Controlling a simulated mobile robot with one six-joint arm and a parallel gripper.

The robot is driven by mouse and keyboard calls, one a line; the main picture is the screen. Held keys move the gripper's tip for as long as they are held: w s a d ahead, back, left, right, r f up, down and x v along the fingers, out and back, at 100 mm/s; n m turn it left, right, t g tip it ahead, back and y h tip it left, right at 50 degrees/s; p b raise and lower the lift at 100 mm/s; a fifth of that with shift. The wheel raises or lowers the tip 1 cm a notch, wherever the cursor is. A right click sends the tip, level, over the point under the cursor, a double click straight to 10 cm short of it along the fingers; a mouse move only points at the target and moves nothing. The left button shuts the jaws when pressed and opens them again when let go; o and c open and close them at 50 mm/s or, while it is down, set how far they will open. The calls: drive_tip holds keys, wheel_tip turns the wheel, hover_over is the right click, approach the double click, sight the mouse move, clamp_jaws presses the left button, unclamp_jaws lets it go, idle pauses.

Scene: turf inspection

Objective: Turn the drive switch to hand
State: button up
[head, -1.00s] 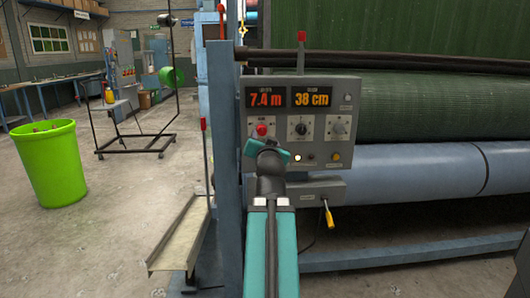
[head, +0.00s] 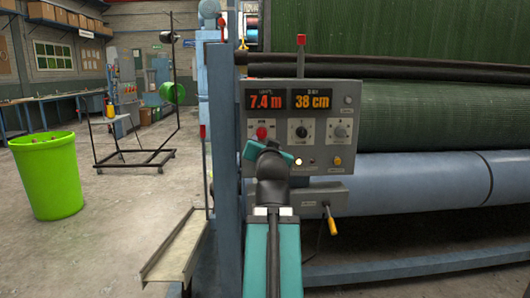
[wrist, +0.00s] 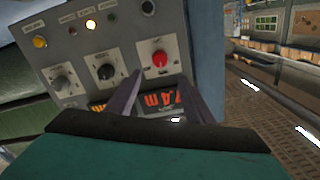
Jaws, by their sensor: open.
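The grey control box (head: 333,115) faces me. It carries a red knob or button (head: 262,133) at left, a black pointer knob (head: 301,132) on a white plate in the middle, and a grey pointer knob (head: 341,131) at right. The labels are too small to read, so I cannot tell which one is the drive switch. In the wrist view the box is inverted, with the red knob (wrist: 160,58), black knob (wrist: 105,71) and grey knob (wrist: 60,83). My gripper (wrist: 161,76) is open and empty, its fingertips close to the red knob. My arm hides the fingers in the head view.
Displays (head: 288,100) read 7.4 m and 38 cm, above a lit white lamp (head: 298,162) and an amber one (head: 337,161). A yellow-handled crank (head: 332,227) hangs below. A blue post (head: 222,150) borders the box; rollers (head: 430,185) stretch right. A green bin (head: 46,175) stands left.

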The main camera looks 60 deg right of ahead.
drive_tip(key=shift+s+a, duration=0.2)
drive_tip(key=shift+a, duration=0.05)
drive_tip(key=shift+b, duration=0.3)
